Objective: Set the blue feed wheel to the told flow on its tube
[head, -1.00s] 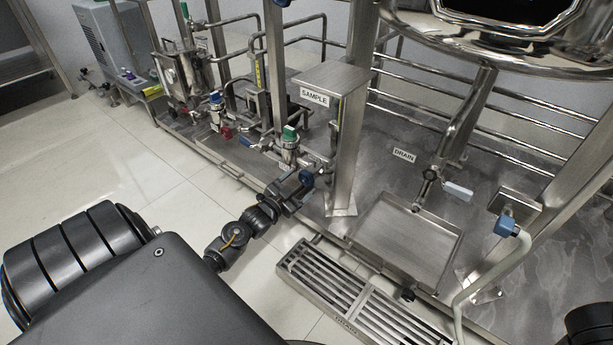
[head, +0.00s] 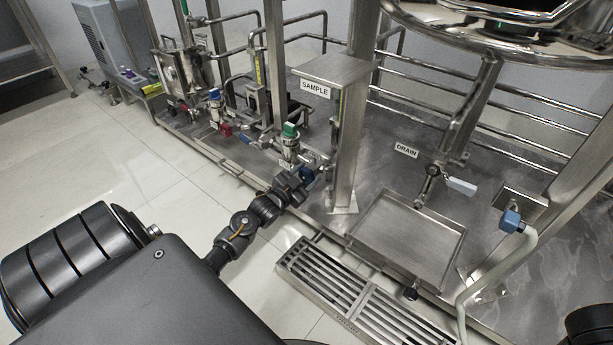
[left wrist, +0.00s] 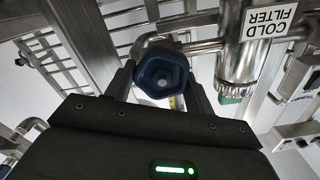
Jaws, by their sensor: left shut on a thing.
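The blue feed wheel (left wrist: 162,72), a dark blue faceted knob with a round centre, sits between the two fingers of my left gripper (left wrist: 163,85) in the left wrist view. The fingers are shut on it from both sides. In the head view my left gripper (head: 300,180) reaches low in front of the skid, and only a bit of the blue wheel (head: 311,178) shows beyond it.
A green-topped valve (head: 290,131) stands just behind my gripper; a COLD FILTER label (left wrist: 270,22) shows in the wrist view. The SAMPLE post (head: 346,150) is close on the right. A floor grate (head: 345,290) and tray (head: 410,235) lie nearer. Open floor lies left.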

